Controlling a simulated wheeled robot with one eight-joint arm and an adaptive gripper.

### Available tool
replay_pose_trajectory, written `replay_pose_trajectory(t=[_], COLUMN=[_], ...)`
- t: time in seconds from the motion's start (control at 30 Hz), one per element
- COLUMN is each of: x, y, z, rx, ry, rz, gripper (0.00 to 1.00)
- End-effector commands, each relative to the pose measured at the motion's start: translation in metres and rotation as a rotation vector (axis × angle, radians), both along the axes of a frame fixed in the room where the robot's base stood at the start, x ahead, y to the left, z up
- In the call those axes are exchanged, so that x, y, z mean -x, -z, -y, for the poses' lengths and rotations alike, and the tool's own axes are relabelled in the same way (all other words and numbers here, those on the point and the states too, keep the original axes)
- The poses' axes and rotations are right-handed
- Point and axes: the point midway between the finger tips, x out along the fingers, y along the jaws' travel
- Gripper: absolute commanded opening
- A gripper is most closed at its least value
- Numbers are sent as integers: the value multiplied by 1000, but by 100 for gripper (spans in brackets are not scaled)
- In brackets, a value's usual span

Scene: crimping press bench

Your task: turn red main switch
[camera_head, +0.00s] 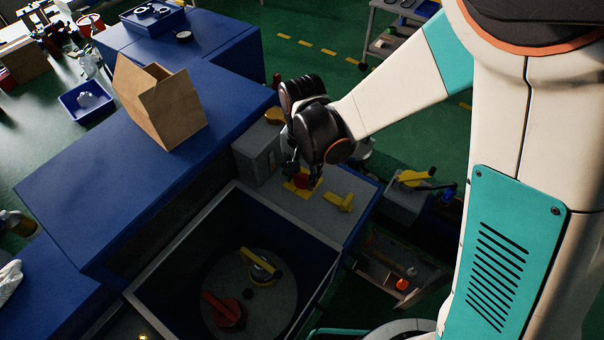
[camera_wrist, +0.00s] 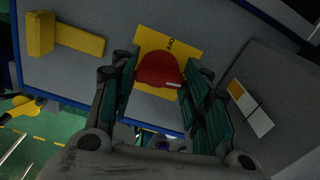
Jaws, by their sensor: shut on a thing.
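The red main switch (camera_wrist: 158,70) is a rounded red knob with a light mark on it. It sits on a yellow plate (camera_wrist: 190,45) with dark lettering on a grey panel. My gripper (camera_wrist: 160,82) has its two dark green fingers on either side of the knob and is shut on it. In the head view my gripper (camera_head: 296,172) reaches down onto the panel, and the red switch (camera_head: 302,181) shows partly below the fingers. Part of the knob is hidden by the fingers.
A yellow lever handle (camera_head: 341,201) stands on the same panel, right of the switch. A grey box (camera_head: 258,152) stands just left of my gripper. An open bin (camera_head: 190,245) with red and yellow handled parts lies in front. A cardboard box (camera_head: 160,100) stands on the blue bench.

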Motion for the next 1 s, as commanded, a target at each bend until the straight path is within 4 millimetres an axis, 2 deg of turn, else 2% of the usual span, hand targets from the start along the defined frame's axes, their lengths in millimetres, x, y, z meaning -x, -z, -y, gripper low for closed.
replay_pose_trajectory(t=[1.0], x=[-1], y=[1], z=[4], rx=[-1], ry=[-949], rz=[1], gripper=[19])
